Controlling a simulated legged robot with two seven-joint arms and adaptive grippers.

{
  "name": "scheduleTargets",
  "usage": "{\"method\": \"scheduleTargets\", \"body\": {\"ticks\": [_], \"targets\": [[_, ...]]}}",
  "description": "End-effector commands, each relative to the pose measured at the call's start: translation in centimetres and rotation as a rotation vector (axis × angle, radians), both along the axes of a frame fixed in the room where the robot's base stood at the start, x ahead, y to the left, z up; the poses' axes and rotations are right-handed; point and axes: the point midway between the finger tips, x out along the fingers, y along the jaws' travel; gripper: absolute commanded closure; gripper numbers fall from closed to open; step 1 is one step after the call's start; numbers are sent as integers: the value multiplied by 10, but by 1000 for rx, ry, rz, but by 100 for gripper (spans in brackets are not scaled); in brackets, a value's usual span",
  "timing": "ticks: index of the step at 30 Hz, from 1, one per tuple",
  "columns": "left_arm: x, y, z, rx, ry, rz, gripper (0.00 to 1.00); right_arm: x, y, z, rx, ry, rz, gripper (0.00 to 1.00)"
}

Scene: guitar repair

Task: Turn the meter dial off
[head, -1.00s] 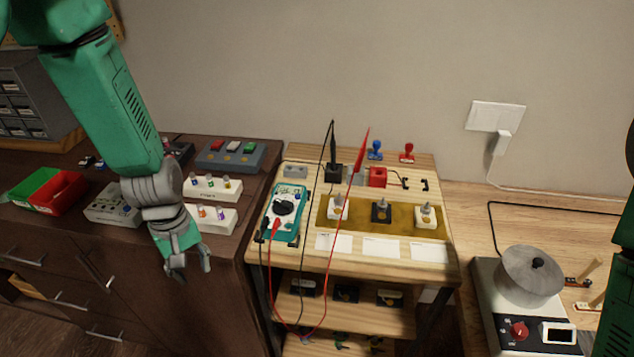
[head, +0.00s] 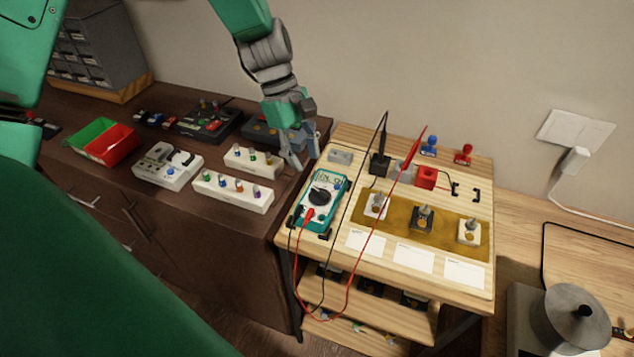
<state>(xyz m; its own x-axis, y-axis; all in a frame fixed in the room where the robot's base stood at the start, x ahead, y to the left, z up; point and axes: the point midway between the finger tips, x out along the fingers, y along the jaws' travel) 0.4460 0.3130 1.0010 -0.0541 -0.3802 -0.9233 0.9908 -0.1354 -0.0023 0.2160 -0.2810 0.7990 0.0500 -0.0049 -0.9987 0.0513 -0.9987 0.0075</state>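The teal multimeter (head: 336,213) lies face up at the left side of the light wooden bench. Its round black dial (head: 321,195) is uncovered in the head view. The display above the dial shows dark characters too small to read. Red and black leads plug into its lower end. My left gripper (head: 305,161) hangs above and beyond the meter, up and to the left of it, near the bench's back left corner. Its fingers are apart with nothing between them, and it does not touch the meter. My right gripper is out of view.
Black (head: 380,163) and red probe holders (head: 426,177) hold upright probes behind the meter, with loose leads crossing the bench. White pedal-like boxes with knobs (head: 232,193) sit on the dark cabinet to the left. A metal pot (head: 570,322) stands at lower right.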

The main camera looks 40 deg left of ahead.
Motion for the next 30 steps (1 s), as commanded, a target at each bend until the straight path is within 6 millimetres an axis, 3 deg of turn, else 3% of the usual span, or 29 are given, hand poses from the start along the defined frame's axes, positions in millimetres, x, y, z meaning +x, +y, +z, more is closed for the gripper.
{"method": "scheduleTargets", "body": {"ticks": [3, 9, 15, 23, 26, 30], "targets": [[-3, -10, -25, -1, 3, -1, 69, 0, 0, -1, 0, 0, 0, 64], [-5, -22, -53, 0, 1, 0, 69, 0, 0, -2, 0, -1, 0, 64], [-4, -28, -65, 2, -2, -1, 69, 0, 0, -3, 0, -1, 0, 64], [-4, -27, -66, 1, -2, 0, 69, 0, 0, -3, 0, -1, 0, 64], [-4, -27, -66, 1, -3, -1, 97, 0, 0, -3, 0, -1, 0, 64], [-4, -27, -66, 2, -3, -1, 100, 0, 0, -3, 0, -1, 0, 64]]}}
